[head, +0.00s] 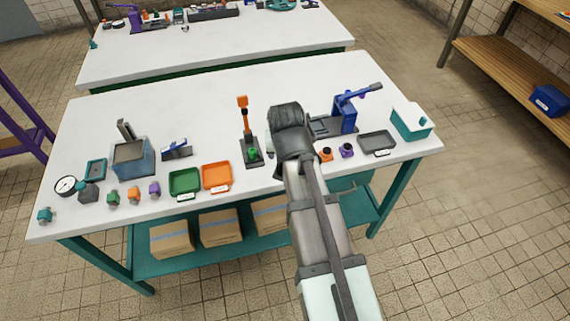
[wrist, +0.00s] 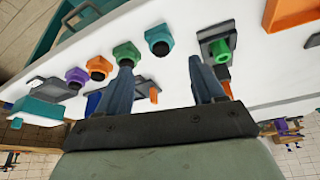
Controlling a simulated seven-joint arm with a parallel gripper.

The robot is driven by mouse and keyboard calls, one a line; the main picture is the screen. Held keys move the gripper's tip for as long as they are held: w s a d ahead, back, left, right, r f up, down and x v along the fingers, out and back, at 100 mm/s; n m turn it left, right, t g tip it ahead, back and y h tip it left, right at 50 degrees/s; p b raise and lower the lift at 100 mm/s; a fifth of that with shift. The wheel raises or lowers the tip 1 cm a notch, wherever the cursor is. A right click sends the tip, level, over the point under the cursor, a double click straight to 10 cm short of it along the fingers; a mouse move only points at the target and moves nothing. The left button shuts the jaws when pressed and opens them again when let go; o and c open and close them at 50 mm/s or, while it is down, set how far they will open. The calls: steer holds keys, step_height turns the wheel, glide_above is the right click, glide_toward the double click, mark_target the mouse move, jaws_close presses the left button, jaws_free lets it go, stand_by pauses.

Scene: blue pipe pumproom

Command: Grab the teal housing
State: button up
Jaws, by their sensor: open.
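A teal housing (wrist: 158,38) with a dark round opening stands on the white bench (wrist: 185,18) in the wrist view. It lies just beyond the fingertips, roughly in line with the gap between them. My gripper (wrist: 161,62) is open, with nothing held between its fingers. In the head view my gripper and arm cover this spot, so the housing cannot be made out there. A green housing (wrist: 126,52) stands beside it, close to the left fingertip. Another small teal part (head: 44,215) sits at the bench's front left corner.
An orange housing (head: 326,154), a purple housing (head: 347,150) and a grey tray (head: 378,142) stand right of my arm. A blue lever press (head: 348,112) is behind them. Left of my arm are a fixture with an orange lever (head: 243,110) and an orange tray (head: 217,176).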

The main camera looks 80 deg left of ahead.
steer(key=shift+x, duration=3.1)
steer(key=shift+s, duration=0.1)
steer(key=shift+c, duration=0.2)
steer(key=c, duration=1.2)
